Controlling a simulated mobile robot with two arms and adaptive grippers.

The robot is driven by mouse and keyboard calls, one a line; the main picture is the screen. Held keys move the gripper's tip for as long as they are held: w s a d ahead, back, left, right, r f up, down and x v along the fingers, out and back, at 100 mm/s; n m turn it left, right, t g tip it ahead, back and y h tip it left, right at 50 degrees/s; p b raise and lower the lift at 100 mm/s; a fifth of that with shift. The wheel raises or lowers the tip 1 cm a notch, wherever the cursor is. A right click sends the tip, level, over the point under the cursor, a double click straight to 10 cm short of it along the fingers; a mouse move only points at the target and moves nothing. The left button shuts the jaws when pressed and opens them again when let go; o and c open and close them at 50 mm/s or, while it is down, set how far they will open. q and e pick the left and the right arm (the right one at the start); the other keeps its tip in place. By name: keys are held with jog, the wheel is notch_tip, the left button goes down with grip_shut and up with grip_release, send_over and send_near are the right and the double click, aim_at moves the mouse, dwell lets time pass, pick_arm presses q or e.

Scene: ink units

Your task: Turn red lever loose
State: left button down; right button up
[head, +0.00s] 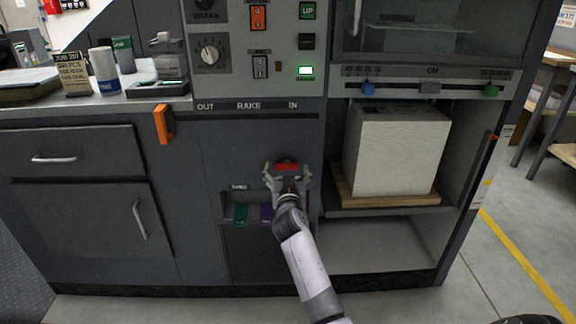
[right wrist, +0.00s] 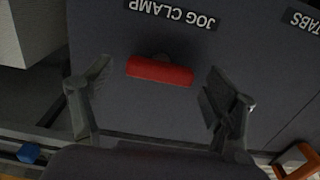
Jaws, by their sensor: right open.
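The red lever (head: 287,166) is a short red bar on the dark front panel of the machine. In the right wrist view the red lever (right wrist: 160,71) lies crosswise below the words "JOG CLAMP". My right gripper (head: 287,172) is in front of it, and its open fingers stand on either side of the bar. In the right wrist view my right gripper (right wrist: 160,92) has a finger left and right of the lever, with clear gaps between. I cannot tell how far the fingertips are from the panel. My left gripper is not in view.
An orange handle (head: 164,124) sticks out at the panel's left. A small recess with green (head: 241,214) and purple (head: 266,213) items sits below left of my gripper. A white block (head: 396,150) on a wooden board (head: 390,200) fills the open shelf to the right.

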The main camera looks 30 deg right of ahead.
jog(key=shift+w, duration=0.15)
jog(key=shift+r, duration=0.1)
jog(key=shift+c, duration=0.6)
jog(key=c, duration=1)
